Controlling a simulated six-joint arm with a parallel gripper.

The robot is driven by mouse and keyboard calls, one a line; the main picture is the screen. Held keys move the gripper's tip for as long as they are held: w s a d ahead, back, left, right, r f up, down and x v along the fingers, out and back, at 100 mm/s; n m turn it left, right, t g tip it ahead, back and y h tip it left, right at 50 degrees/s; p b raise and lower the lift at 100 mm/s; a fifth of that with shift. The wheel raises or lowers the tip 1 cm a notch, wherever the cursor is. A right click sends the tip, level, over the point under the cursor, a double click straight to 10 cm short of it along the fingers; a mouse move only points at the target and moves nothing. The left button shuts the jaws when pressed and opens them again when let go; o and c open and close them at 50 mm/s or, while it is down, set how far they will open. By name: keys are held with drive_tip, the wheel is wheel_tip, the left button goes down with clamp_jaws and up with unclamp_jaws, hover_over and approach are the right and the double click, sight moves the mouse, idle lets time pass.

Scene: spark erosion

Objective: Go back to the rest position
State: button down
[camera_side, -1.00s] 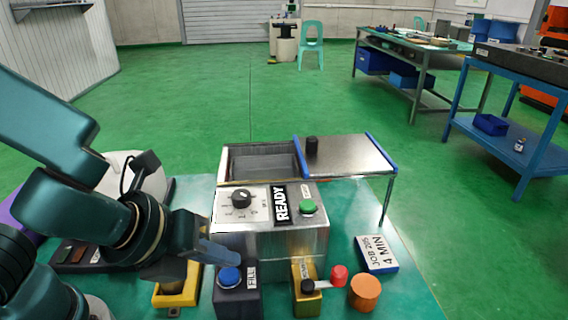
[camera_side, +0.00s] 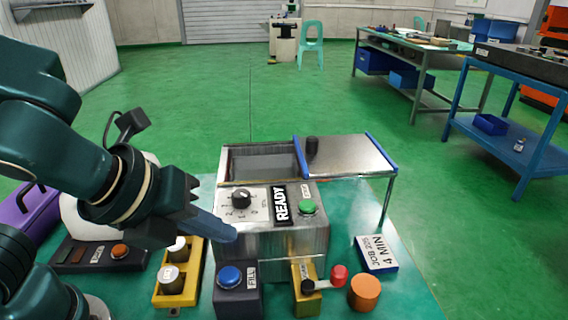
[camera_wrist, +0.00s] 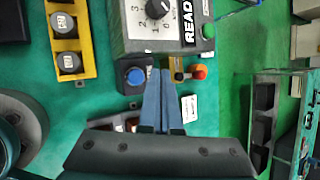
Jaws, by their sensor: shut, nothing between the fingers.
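My gripper (camera_side: 226,233) is shut and empty. In the side view its fingers point right, in front of the left side of the grey machine (camera_side: 290,241) and above the blue FILL button (camera_side: 230,276). In the wrist view the closed fingers (camera_wrist: 162,78) reach up the middle, between the FILL button (camera_wrist: 135,76) and the red-knobbed lever (camera_wrist: 198,72). The machine shows a READY sign (camera_side: 280,204), a dial (camera_side: 241,198) and a green button (camera_side: 307,207). Its tank (camera_side: 262,164) stands open, with the lid (camera_side: 350,155) out to the right.
A yellow tray (camera_side: 196,283) with labelled cylinders (camera_side: 171,279) sits left of the FILL box. A dark button box (camera_side: 93,256) and a purple case (camera_side: 28,213) lie further left. An orange cylinder (camera_side: 364,292) and a job card block (camera_side: 376,254) stand at right.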

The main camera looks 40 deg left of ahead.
drive_tip(key=a+r+n+y, duration=0.2)
drive_tip(key=a+n, duration=0.6)
drive_tip(key=n, duration=0.1)
drive_tip(key=shift+s+a+f+n+g+h, duration=0.1)
drive_tip(key=shift+s+f+n+g+h, duration=0.5)
drive_tip(key=shift+n, duration=2.55)
drive_tip(key=shift+s+a+r+n+y, duration=0.15)
drive_tip(key=shift+s+n, duration=0.95)
drive_tip(key=shift+n, duration=2.1)
drive_tip(key=shift+s+a+f+n+g+h, duration=0.1)
drive_tip(key=shift+s+f+n+g+h, duration=0.5)
drive_tip(key=shift+n, duration=2.55)
drive_tip(key=shift+s+r+t+y, duration=0.25)
drive_tip(key=shift+t+y, duration=0.05)
drive_tip(key=shift+y, duration=0.05)
